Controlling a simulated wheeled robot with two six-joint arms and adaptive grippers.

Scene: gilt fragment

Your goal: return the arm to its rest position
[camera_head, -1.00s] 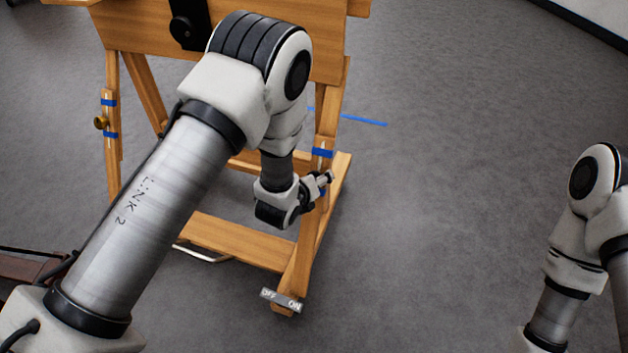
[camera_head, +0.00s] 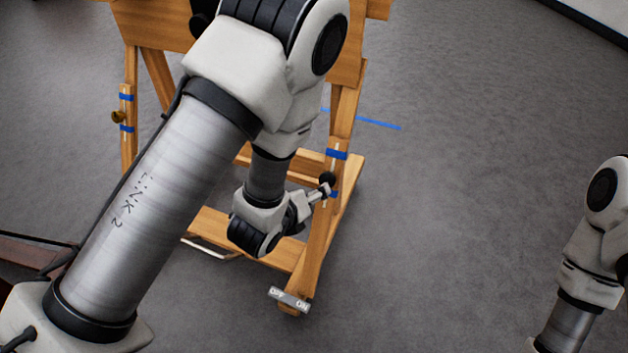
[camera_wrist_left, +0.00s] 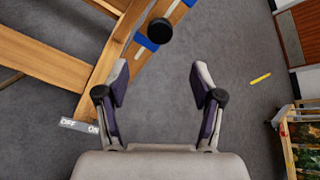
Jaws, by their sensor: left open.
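My left arm (camera_head: 150,200) reaches in from the left, its elbow high and bent and its forearm pointing down in front of the wooden easel. My left gripper (camera_head: 312,197) is small and partly hidden in the head view, near the easel's right leg. In the left wrist view the gripper (camera_wrist_left: 160,78) is open, with nothing between its fingers. A round black knob (camera_wrist_left: 159,30) on the easel's leg lies just beyond the fingertips, apart from them. The knob also shows in the head view (camera_head: 327,179). My right arm (camera_head: 590,250) stands at the right edge; its gripper is out of frame.
The wooden easel (camera_head: 318,240) has blue tape bands, a brass knob (camera_head: 118,117) on its left leg and an OFF/ON plate (camera_head: 289,299) at its foot. Blue tape (camera_head: 378,123) lies on the grey floor. The floor right of the easel is clear.

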